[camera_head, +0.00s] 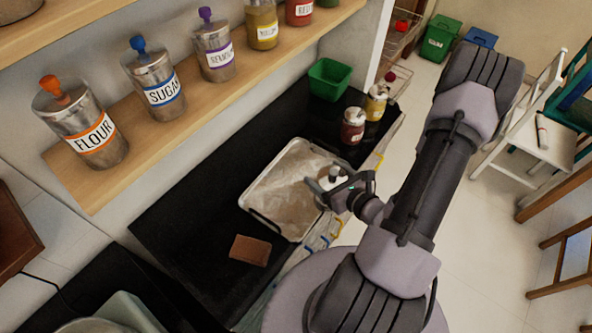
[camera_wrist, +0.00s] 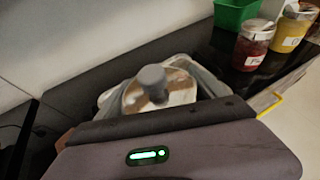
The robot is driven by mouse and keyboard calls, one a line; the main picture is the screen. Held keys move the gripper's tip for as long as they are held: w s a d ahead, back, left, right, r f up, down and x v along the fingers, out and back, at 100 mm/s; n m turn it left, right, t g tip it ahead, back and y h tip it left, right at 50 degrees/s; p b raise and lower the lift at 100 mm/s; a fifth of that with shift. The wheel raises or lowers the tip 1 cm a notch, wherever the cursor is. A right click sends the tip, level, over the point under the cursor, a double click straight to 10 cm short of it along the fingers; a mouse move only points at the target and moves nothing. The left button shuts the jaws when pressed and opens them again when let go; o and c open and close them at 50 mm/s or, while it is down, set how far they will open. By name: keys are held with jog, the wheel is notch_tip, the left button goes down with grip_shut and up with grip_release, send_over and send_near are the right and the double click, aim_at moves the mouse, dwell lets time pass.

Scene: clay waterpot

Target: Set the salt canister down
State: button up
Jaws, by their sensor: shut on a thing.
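The salt canister (camera_head: 334,174) has a grey knob on its lid and a pale top. My gripper (camera_head: 331,184) is shut on it at the right side of a white-rimmed tray (camera_head: 284,194). In the wrist view the canister (camera_wrist: 133,96) and its grey knob show just beyond my gripper, with the tray behind. Its label and base are hidden, so I cannot tell whether it touches the tray.
A brown block (camera_head: 250,250) lies on the black counter (camera_head: 190,225). Red (camera_head: 352,128) and yellow (camera_head: 376,102) jars and a green bin (camera_head: 329,79) stand at the back. Labelled canisters, including flour (camera_head: 88,128) and sugar (camera_head: 154,78), line the wooden shelf (camera_head: 130,165).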

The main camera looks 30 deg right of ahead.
jog(key=w+d+f+b, duration=0.2)
jog(key=w+b, duration=0.5)
jog(key=w+d+f+b, duration=0.2)
jog(key=w+b, duration=0.6)
jog(key=shift+w+d+f+b, duration=0.3)
jog(key=shift+d+f, duration=0.1)
